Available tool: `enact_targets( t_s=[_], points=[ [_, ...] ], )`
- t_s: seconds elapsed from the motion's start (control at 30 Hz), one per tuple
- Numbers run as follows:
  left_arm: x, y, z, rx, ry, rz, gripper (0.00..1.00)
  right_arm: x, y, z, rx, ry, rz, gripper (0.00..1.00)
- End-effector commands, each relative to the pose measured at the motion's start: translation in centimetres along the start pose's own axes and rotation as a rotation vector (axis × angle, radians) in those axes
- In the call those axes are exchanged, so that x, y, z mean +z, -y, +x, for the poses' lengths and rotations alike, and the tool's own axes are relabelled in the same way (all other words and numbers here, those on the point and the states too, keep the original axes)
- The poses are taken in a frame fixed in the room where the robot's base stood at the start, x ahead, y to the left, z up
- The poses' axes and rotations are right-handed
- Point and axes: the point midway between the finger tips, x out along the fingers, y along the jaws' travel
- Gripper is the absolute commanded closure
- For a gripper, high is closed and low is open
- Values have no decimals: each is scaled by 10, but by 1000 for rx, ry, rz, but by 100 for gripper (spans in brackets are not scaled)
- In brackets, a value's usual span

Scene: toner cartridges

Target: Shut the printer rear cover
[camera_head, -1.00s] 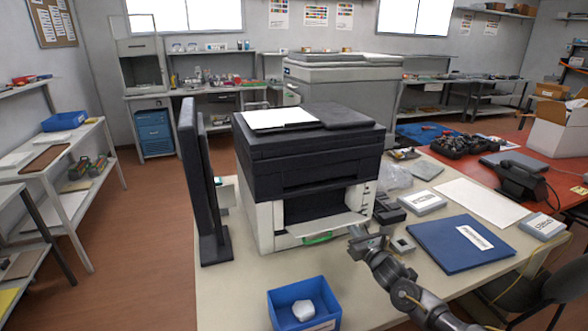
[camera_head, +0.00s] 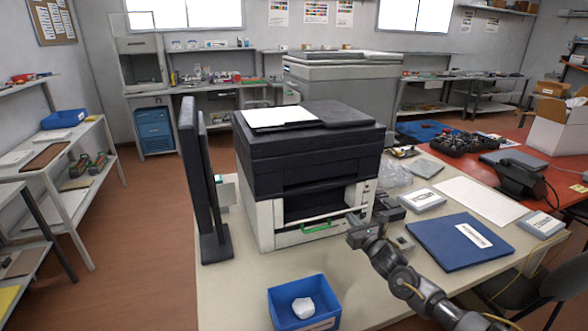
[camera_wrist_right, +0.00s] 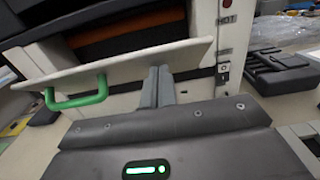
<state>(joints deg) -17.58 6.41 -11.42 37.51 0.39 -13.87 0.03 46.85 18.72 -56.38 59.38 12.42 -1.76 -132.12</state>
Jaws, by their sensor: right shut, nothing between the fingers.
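The printer (camera_head: 308,165) stands on the table, black on top and white below. Its rear cover (camera_head: 300,226) is a white hinged panel with a green handle (camera_head: 317,227), partly raised, with the dark opening behind it still showing. In the right wrist view the cover (camera_wrist_right: 140,64) spans the picture, its green handle (camera_wrist_right: 78,101) at left and an orange-edged dark interior above it. My right gripper (camera_head: 354,222) is at the cover's right end. In the wrist view its fingers (camera_wrist_right: 157,80) are shut and empty, at the cover's lower edge; contact is hard to judge. My left gripper is not in view.
A blue bin (camera_head: 304,305) with a white object stands in front of the printer. A black upright panel (camera_head: 203,190) stands at its left. A blue folder (camera_head: 460,243) and small boxes lie at right. Bare tabletop lies left of the bin.

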Motion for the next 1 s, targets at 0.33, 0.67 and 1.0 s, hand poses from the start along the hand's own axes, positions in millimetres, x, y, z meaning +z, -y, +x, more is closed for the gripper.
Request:
enact_targets(
  t_s=[0.33,0.67,1.0],
  points=[
    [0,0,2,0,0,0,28,2,0,2,0,2,0,100],
    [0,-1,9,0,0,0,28,14,0,17,0,1,1,100],
    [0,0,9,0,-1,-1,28,17,0,18,0,1,1,100]
  ],
)
